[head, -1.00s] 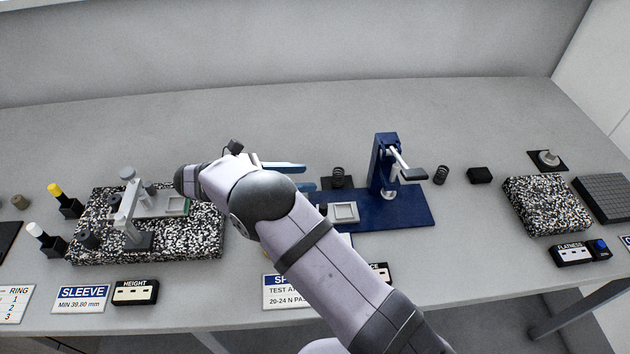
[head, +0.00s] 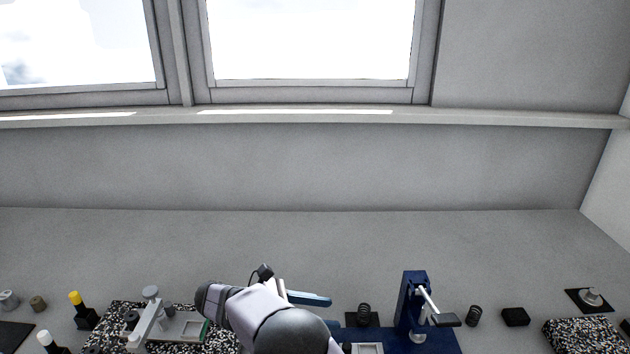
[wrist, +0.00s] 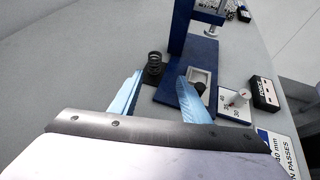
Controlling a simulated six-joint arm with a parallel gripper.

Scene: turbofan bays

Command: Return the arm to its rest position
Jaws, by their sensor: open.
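My gripper (head: 306,296) is at the bottom of the head view, over the bench, with a blue finger pointing right. In the wrist view my gripper (wrist: 161,78) shows two blue fingers spread apart with nothing held between them. A coil spring (wrist: 154,61) on a black base stands beyond the fingertips. It also shows in the head view (head: 364,312), right of my gripper. The lower part of my arm is out of the head view.
The blue press (head: 413,300) stands right of my gripper; its blue base carries a small grey tray (wrist: 201,76). A height gauge stand (head: 150,315) on a speckled plate is at left. A second spring (head: 474,315) and black block (head: 515,317) are farther right. The rear bench is clear.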

